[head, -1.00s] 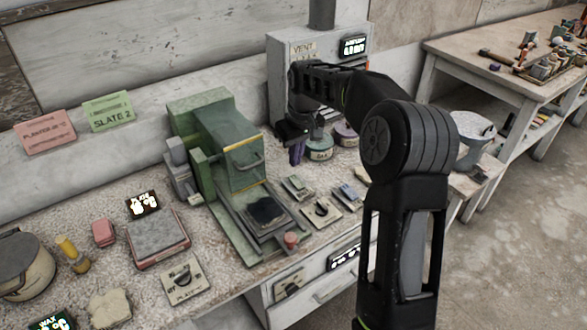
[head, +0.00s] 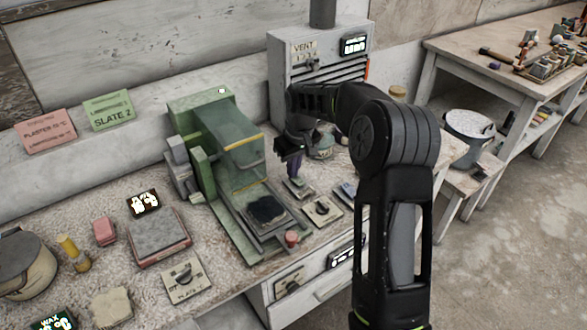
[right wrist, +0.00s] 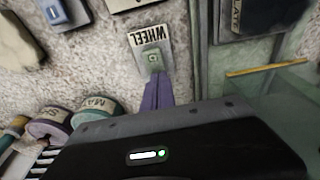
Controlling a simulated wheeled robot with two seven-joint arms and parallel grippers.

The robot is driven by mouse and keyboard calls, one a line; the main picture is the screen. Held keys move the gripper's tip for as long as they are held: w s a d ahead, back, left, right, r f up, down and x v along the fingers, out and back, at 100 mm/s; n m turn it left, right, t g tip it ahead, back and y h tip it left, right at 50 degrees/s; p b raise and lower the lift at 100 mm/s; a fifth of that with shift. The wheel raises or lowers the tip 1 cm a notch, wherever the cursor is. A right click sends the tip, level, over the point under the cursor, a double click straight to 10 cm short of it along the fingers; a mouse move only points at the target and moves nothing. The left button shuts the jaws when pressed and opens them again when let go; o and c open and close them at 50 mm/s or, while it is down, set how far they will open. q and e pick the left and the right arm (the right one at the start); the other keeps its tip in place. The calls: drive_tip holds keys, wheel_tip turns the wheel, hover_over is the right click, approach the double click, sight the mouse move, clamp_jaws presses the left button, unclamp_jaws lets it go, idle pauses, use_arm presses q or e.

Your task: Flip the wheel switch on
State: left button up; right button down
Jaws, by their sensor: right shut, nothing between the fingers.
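The wheel switch (right wrist: 151,57) is a small grey plate labelled WHEEL with a pale green rocker, seen in the right wrist view. In the head view the switch (head: 299,188) lies on the speckled bench, right of the green machine. My right gripper (head: 293,170) is shut and empty, with its purple fingers pointing down just over the switch. In the right wrist view the shut fingertips (right wrist: 159,80) are at the lower edge of the rocker; I cannot tell whether they touch it. My left gripper is not in view.
The green machine (head: 215,120) with a clear guard stands close left of the fingers. Other switch plates (head: 322,209) lie nearby. Round tubs (right wrist: 95,108) are beside the gripper. The grey vent box (head: 300,60) stands behind.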

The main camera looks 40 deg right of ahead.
sight(298, 181)
drive_tip(key=shift+s+f, duration=0.25)
drive_tip(key=shift+s, duration=0.05)
drive_tip(key=shift+s+a, duration=0.1)
drive_tip(key=shift+s, duration=0.05)
drive_tip(key=shift+s+r, duration=0.15)
drive_tip(key=shift+s, duration=0.4)
drive_tip(key=shift+r, duration=0.55)
drive_tip(key=r+p, duration=0.1)
drive_tip(key=r, duration=0.1)
drive_tip(key=r+p, duration=0.1)
drive_tip(key=r, duration=0.1)
drive_tip(key=shift+s+p, duration=0.25)
drive_tip(key=shift+p, duration=0.1)
wheel_tip(298, 181, up, 9)
drive_tip(key=s+b, duration=0.1)
drive_tip(key=shift+s, duration=0.3)
